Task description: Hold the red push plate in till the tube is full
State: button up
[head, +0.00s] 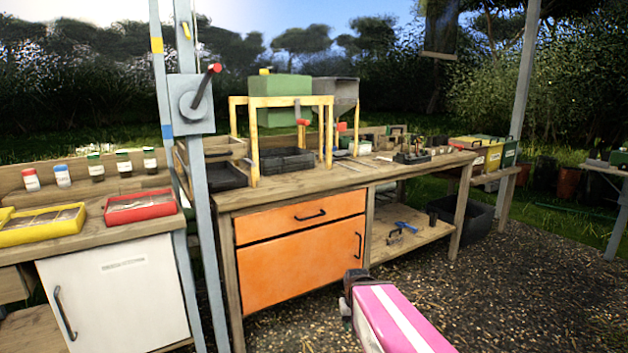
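A yellow frame (281,101) on the wooden bench carries a green box (280,86) and a grey hopper (336,90). A small red piece (303,122) shows below the green box, and another red piece (341,127) shows below the hopper. Either may be the red push plate; I cannot tell which. No tube can be made out for certain. My pink arm reaches in from the bottom, and its dark end, where my gripper (352,286) seems to be, is in front of the bench and well apart from both red pieces. Its fingers cannot be made out.
The bench (350,177) has an orange cabinet (300,248) and an open lower shelf (408,245). A grey post (203,220) with a crank box (191,104) stands at its left. Yellow and red trays (139,207) lie farther left.

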aim_at(341, 127)
jog(key=i+z, duration=0.1)
jog(key=i, duration=0.45)
jog(key=i+l+u, duration=0.1)
jog(key=l+u, duration=0.15)
jog(key=l, duration=0.55)
jog(key=i+l+u, duration=0.1)
jog(key=l+u, duration=0.15)
jog(key=l, duration=0.5)
